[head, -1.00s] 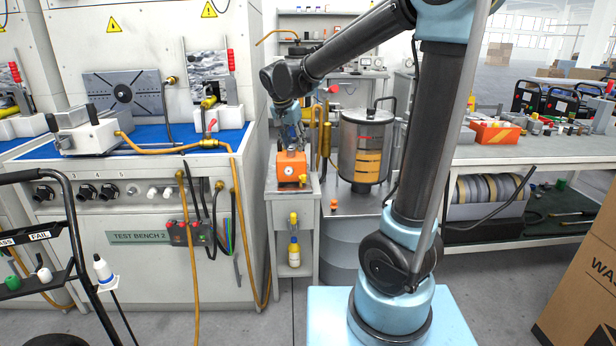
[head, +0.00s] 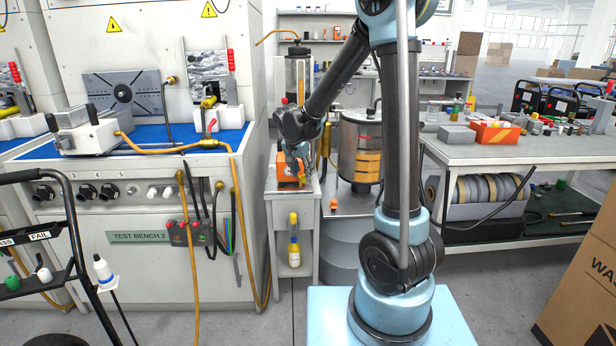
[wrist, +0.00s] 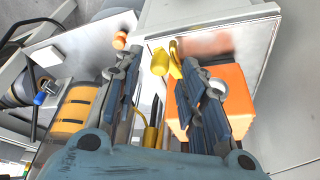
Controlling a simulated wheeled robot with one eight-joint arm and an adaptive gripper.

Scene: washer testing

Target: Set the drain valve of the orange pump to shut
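The orange pump (head: 286,179) sits on a narrow grey stand, partly covered by my arm. In the wrist view its orange body (wrist: 236,97) is behind and right of my right finger. A yellow valve (head: 293,219) hangs at the stand's front. In the wrist view, a yellow fitting (wrist: 160,63) and a thin yellow lever beside it show beyond and between my fingertips. The lever's setting is hard to tell. My gripper (wrist: 162,66) is open with nothing held. In the head view, my gripper (head: 293,165) is at the pump, its fingers mostly hidden.
A steel tank (head: 361,150) stands right of the pump, with a small orange cap (wrist: 120,40) near it. Test bench 2 (head: 150,258), with an orange hose, is close on the left.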

